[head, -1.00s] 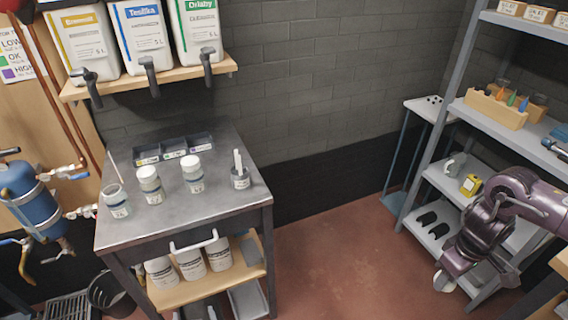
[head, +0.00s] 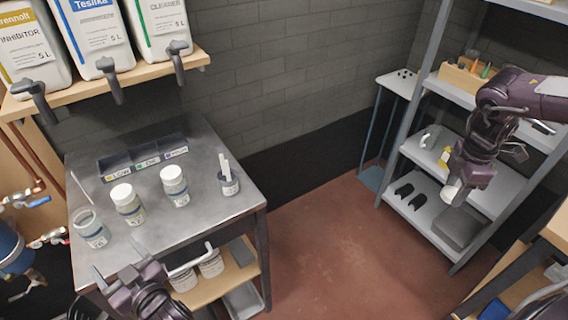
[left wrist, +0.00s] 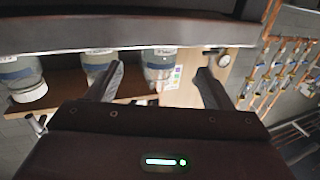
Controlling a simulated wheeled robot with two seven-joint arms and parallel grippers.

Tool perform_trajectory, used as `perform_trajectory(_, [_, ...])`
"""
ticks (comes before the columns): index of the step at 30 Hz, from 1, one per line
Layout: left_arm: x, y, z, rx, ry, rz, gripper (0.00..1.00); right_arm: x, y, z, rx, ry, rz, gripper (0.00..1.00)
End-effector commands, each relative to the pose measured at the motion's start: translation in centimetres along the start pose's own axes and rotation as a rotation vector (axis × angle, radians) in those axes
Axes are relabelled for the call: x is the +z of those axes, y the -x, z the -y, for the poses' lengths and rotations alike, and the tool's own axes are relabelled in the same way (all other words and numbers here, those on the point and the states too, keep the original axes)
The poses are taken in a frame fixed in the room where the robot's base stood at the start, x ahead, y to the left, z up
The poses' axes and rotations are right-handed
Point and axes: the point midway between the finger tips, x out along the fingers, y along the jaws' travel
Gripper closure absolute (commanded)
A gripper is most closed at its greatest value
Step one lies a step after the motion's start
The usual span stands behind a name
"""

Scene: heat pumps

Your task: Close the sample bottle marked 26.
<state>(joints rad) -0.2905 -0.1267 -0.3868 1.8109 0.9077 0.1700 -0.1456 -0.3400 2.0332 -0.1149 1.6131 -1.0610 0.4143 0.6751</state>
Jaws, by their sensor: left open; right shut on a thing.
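An open sample bottle (head: 90,228) stands upright at the left of the metal table, with a thin stick leaning at its rim. Two sample bottles with white lids, a middle one (head: 127,203) and a right one (head: 174,186), stand beside it. I cannot read the bottle numbers surely. My left gripper (head: 118,260) is open and empty at the table's front edge. In the left wrist view the bottles appear upside down, one of them (left wrist: 158,65) between the open fingers (left wrist: 158,82). My right gripper (head: 455,184) is shut on a small white lid-like thing (head: 452,194), far from the table.
A cup with white strips (head: 228,182) stands at the table's right, and a labelled dark tray (head: 115,173) at its back. Jugs with taps (head: 98,35) stand on a shelf above. A grey rack (head: 420,160) stands at the right. The floor between is clear.

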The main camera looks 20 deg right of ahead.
Motion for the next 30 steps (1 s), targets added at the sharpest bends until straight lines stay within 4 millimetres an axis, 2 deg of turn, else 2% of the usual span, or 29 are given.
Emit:
perform_trajectory(8, [0.0,-0.1,-0.1,0.001,0.000,0.001,0.26,0.1,0.0,0.0,-0.001,-0.003,0.001,0.78])
perform_trajectory(11, [-0.2,-1.1,-0.1,0.001,-0.002,-0.001,0.26,0.1,0.3,0.0,-0.001,-0.003,0.001,0.78])
perform_trajectory(18, [-0.2,-5.3,0.0,0.001,-0.002,-0.001,0.26,0.1,1.2,0.1,-0.001,-0.004,0.001,0.78])
perform_trajectory(21, [-0.1,-6.3,-0.1,0.002,-0.002,0.000,0.26,0.1,1.4,0.1,-0.001,-0.004,0.001,0.78])
perform_trajectory(30, [0.0,-6.8,0.0,0.001,0.000,0.002,0.26,0.1,1.4,0.1,-0.001,-0.004,0.001,0.78])
